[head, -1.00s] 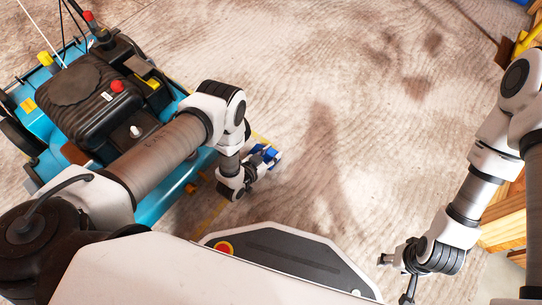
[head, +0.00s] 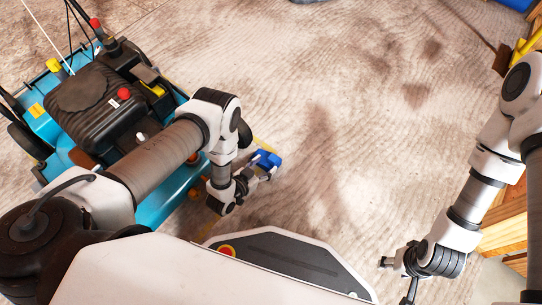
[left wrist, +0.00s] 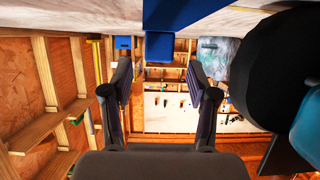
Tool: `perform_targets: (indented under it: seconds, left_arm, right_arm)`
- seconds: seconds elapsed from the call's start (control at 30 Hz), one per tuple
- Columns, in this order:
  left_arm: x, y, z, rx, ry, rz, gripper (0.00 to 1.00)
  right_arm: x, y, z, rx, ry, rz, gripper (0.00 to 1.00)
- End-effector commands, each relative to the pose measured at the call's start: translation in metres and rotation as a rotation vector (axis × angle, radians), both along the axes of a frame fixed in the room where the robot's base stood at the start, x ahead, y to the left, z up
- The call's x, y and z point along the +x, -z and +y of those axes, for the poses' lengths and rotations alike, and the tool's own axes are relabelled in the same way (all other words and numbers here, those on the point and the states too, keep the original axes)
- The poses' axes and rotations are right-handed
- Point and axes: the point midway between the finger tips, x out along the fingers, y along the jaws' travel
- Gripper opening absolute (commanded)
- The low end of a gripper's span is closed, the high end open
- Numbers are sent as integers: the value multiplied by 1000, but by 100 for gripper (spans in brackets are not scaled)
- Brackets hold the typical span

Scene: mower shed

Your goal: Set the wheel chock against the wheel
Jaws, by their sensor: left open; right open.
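A blue block, apparently the wheel chock (head: 267,158), is just beyond my left gripper (head: 256,176) in the head view, right of the mower's near end. In the left wrist view the chock (left wrist: 180,14) fills the top middle, past my open, empty left fingers (left wrist: 160,74). A black wheel (left wrist: 265,70) stands to its right, with a gap between them in that picture; I cannot judge its depth. My right gripper (head: 397,278) is open and empty at lower right.
Wooden framing (head: 505,225) stands at the right edge beside my right arm. A blue container (head: 515,3) is at the top right corner. The floor (head: 360,110) between the mower and the right side is clear.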

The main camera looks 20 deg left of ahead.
Motion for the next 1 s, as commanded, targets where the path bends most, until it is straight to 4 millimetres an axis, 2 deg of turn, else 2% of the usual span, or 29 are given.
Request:
perform_targets:
  seconds: [0.03, 0.1, 0.3, 0.63, 0.77, 0.87, 0.9, 1.0]
  left_arm:
    - [-13, -13, 5, 0, -2, 5, 59]
    - [-29, -19, 11, -1, -1, 5, 59]
    - [-56, -27, 20, -1, 0, 0, 59]
    - [-58, -28, 23, 7, -7, 33, 59]
    - [-66, -42, 40, 67, -71, 309, 59]
    - [-111, -75, 61, 123, -172, 660, 59]
    - [-137, -94, 68, 140, -214, 797, 59]
    - [-194, -137, 79, 165, -301, 1053, 59]
  right_arm:
    - [-1, -15, 0, 0, -2, 1, 56]
    - [-1, -23, 0, 0, -2, 1, 56]
    - [-1, -33, 0, 0, -1, 1, 56]
    - [0, -32, 0, 0, -1, 1, 56]
    - [0, -33, 0, 0, -1, 1, 56]
    - [0, -32, 0, 0, -1, 1, 56]
    - [0, -32, 0, 0, -1, 1, 56]
    - [0, -31, 0, 0, -1, 1, 56]
